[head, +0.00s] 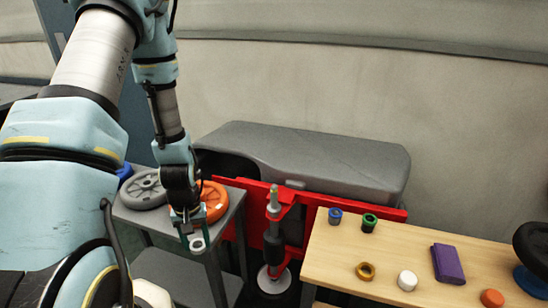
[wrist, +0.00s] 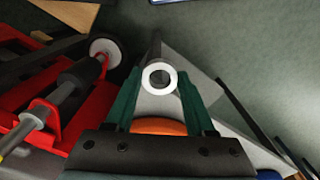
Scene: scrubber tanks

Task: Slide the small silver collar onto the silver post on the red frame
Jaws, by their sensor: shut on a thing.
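The small silver collar (wrist: 146,77) is a pale ring held between the green fingertips of my gripper (wrist: 158,88). In the head view the collar (head: 197,246) hangs at the tip of my gripper (head: 194,234), by the front edge of the grey cart. The silver post (head: 274,198) stands upright on the red frame (head: 318,200), to the right of my gripper and apart from it. In the wrist view the silver post (wrist: 67,107) and the red frame (wrist: 88,112) show at the left. No ring is visible on the post's upper part.
The grey cart (head: 232,212) carries an orange wheel (head: 213,201) and a grey wheel (head: 145,188). A black cylinder (head: 273,245) and white-rimmed wheel (head: 273,281) sit below the post. The wooden table (head: 325,255) at right holds colored rings, a purple block (head: 447,263) and other small parts.

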